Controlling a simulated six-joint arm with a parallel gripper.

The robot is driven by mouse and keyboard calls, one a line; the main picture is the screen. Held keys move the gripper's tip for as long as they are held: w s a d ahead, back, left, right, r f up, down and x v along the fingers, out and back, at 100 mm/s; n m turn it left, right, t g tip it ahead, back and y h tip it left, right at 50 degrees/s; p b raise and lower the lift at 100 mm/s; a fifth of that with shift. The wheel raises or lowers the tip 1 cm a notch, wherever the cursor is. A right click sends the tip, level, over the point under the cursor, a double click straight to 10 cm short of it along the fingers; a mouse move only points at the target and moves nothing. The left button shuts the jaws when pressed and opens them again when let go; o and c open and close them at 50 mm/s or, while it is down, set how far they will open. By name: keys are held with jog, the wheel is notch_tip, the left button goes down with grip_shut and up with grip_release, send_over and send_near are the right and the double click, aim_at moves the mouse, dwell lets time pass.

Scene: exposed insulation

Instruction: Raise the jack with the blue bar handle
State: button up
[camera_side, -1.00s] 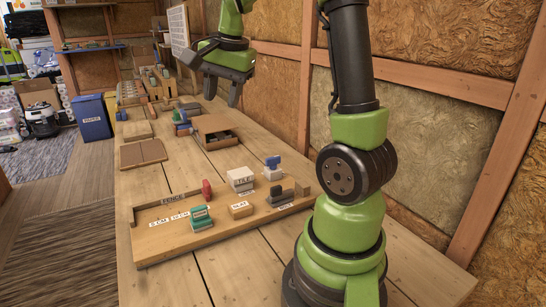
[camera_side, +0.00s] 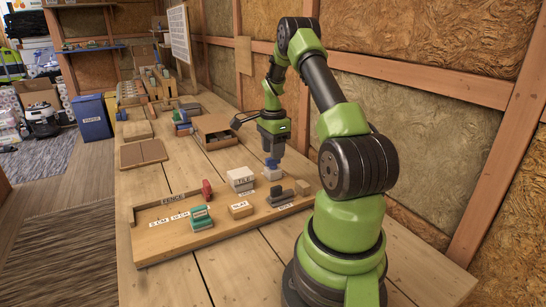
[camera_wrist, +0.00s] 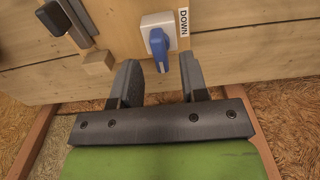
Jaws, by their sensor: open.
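The blue bar handle (camera_side: 272,164) sits on a small white-grey block (camera_side: 273,174) near the back edge of the wooden board. In the wrist view the blue bar handle (camera_wrist: 158,44) stands out from the white block (camera_wrist: 160,22), beside a label reading "DOWN" (camera_wrist: 184,22). My gripper (camera_side: 273,152) points down just above the handle. In the wrist view my gripper (camera_wrist: 158,66) is open, with one finger on each side of the handle's near end. I cannot tell whether either finger touches it.
The board (camera_side: 150,247) also carries a stacked grey-white block (camera_side: 240,179), a red knob (camera_side: 207,189), a green block (camera_side: 201,217) and dark grey pieces (camera_side: 281,197). The bench front left is clear.

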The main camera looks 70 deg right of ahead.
aim_at(273, 163)
jog(key=shift+f, duration=1.3)
grip_shut()
